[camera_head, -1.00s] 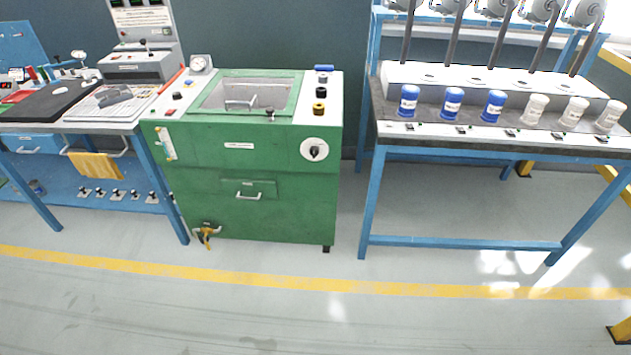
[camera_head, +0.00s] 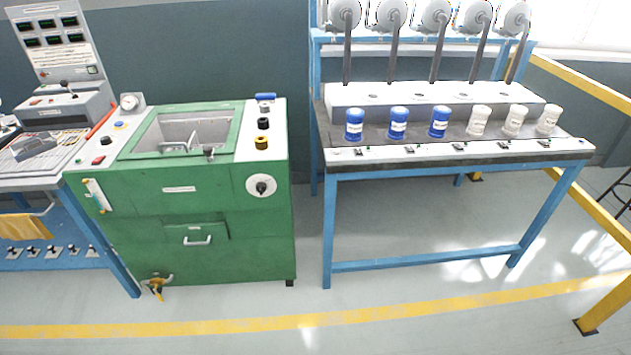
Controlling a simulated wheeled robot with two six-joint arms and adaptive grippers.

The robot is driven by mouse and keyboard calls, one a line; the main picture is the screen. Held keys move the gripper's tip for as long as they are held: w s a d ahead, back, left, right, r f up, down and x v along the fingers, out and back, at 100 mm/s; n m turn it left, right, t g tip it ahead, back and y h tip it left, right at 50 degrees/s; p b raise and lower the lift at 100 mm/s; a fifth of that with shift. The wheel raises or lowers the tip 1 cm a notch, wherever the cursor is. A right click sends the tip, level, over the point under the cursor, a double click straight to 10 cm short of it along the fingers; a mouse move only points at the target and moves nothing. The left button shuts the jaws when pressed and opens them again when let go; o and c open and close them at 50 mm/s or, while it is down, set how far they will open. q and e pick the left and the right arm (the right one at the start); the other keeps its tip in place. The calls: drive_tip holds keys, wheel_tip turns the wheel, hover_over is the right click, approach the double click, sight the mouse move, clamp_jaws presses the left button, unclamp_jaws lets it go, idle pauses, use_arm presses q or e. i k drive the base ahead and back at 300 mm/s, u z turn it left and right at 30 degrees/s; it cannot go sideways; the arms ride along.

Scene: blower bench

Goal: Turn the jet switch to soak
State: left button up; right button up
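A green cabinet machine (camera_head: 190,220) with an open-topped basin (camera_head: 185,132) stands left of centre. On the upper right of its front is a round white dial plate with a black rotary knob (camera_head: 262,188); it looks like the switch, but its markings are too small to read. A drawer-like panel with a handle (camera_head: 197,240) is below the basin. Neither of my grippers shows in the head view.
A blue-framed bench (camera_head: 440,258) with blue bottles (camera_head: 398,122) and white bottles (camera_head: 515,120) stands to the right. Another bench (camera_head: 40,182) with instruments is at the left. The floor in front is clear, with a yellow line (camera_head: 230,328). Yellow rails (camera_head: 585,90) stand at far right.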

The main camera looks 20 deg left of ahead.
sight(260, 187)
drive_tip(key=z, duration=0.2)
drive_tip(key=i, duration=0.85)
drive_tip(key=u, duration=0.25)
